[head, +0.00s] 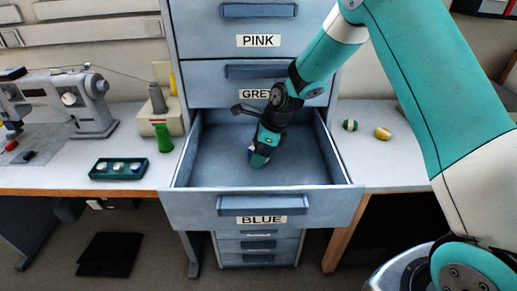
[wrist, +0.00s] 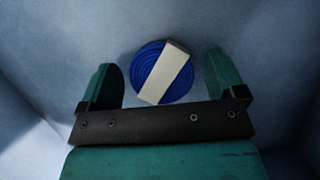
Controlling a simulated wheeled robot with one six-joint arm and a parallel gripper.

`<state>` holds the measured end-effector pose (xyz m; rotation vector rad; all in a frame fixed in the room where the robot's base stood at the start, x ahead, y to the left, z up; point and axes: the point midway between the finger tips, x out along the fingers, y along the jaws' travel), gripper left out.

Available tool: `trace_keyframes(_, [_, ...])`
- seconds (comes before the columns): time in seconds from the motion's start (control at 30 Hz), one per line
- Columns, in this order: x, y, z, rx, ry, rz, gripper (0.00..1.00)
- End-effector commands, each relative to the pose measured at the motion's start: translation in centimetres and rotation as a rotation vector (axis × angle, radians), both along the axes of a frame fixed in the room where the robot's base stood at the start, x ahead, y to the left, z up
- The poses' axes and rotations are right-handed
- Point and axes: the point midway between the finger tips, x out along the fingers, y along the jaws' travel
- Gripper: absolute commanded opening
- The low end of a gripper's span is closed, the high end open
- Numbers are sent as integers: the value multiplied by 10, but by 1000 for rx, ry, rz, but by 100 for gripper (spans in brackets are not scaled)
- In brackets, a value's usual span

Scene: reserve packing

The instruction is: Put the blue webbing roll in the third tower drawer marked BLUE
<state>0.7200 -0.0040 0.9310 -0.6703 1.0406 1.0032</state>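The tower drawer marked BLUE (head: 250,207) is pulled out, and its inside shows in the head view. My gripper (head: 258,155) reaches down into this drawer. In the wrist view the blue webbing roll (wrist: 143,65), with a pale band across it, sits between the two fingers of my gripper (wrist: 166,80). A narrow gap shows on each side of the roll, so the fingers are open and apart from it. In the head view the roll is mostly hidden by the gripper. I cannot tell surely whether it rests on the drawer floor.
The GREY drawer (head: 225,91) and PINK drawer (head: 210,35) above are shut. A green roll (head: 350,125) and a yellow roll (head: 383,133) lie on the right table.

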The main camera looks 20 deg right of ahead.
Motion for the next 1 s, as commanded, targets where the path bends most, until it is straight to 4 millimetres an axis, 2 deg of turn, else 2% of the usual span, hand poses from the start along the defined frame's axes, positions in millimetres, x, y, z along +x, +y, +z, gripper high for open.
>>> trace_keyframes(0.2, [0, -2, 8, 0, -2, -1, 89])
trace_keyframes(0.5, [-8, -20, 55, 0, -3, -2, 89])
trace_keyframes(0.73, [-16, -23, 78, -6, -16, 45, 89])
trace_keyframes(0.87, [-39, -8, 102, -36, -83, 257, 89])
trace_keyframes(0.97, [-78, 12, 133, -77, -190, 591, 89])
trace_keyframes(1.0, [-98, 20, 145, -95, -243, 750, 89])
